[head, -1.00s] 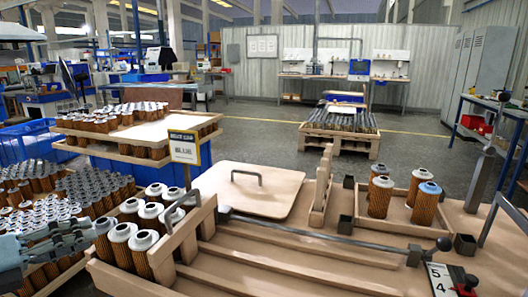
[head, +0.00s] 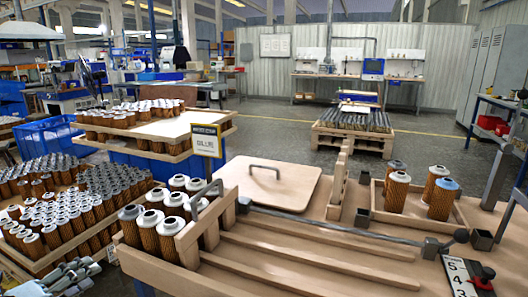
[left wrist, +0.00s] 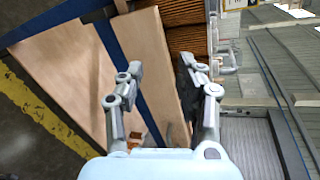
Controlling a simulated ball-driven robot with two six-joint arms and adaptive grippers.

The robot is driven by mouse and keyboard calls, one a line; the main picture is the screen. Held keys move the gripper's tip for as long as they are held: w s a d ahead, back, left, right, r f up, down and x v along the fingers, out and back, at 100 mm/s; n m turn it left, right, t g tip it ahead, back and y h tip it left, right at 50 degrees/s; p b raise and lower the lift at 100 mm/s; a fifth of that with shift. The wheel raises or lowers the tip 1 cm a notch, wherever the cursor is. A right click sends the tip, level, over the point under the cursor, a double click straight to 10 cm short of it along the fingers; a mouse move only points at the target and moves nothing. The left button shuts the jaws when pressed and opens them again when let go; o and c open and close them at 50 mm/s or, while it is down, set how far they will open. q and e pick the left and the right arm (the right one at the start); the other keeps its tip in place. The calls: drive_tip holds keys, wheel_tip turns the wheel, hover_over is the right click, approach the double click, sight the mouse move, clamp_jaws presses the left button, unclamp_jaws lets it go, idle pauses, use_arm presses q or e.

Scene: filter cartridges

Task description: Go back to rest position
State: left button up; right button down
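My left gripper (head: 72,280) shows at the bottom left corner of the head view, low beside the crowded filter tray. In the left wrist view my left gripper (left wrist: 160,82) has its two fingers spread apart with nothing between them. Behind the fingers are pale wooden boards (left wrist: 65,75) and brown pleated cartridges (left wrist: 185,42). Filter cartridges with white tops (head: 148,235) stand in a wooden rack at the front of the bench (head: 270,275). My right gripper is in neither view.
A wooden tray (head: 460,219) on the right holds several cartridges, one with a blue top (head: 442,200). A flat lid with a handle (head: 264,185) lies on the bench. A sign (head: 206,141) stands behind the rack. Grey floor (head: 270,135) is clear beyond.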

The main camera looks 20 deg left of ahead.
use_arm(q)
drive_tip(key=s+d+f+n+g+y, duration=0.1)
drive_tip(key=s+d+f+n+g, duration=0.25)
drive_tip(key=f, duration=0.55)
drive_tip(key=s+d+f+n+g, duration=0.15)
drive_tip(key=s+f+n, duration=0.25)
drive_tip(key=s+f, duration=0.4)
drive_tip(key=s+d+f+n+g+y, duration=0.1)
drive_tip(key=s+d+f+n+g, duration=0.2)
drive_tip(key=f, duration=0.7)
drive_tip(key=s+d+f+n+g, duration=0.2)
drive_tip(key=s+d+f+n, duration=0.1)
drive_tip(key=s, duration=0.4)
drive_tip(key=s+d+f+n+g, duration=0.2)
drive_tip(key=s+d+f+n, duration=0.1)
drive_tip(key=s, duration=0.3)
drive_tip(key=s+d+f+n+g, duration=0.2)
drive_tip(key=s+d+f+n, duration=0.2)
drive_tip(key=s, duration=0.3)
drive_tip(key=shift+s+f+n+h+b, duration=0.3)
drive_tip(key=shift+n+b, duration=0.15)
drive_tip(key=shift+n, duration=0.1)
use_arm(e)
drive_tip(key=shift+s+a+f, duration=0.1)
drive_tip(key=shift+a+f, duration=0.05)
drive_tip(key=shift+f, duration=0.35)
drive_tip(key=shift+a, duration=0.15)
use_arm(q)
drive_tip(key=shift+a, duration=0.1)
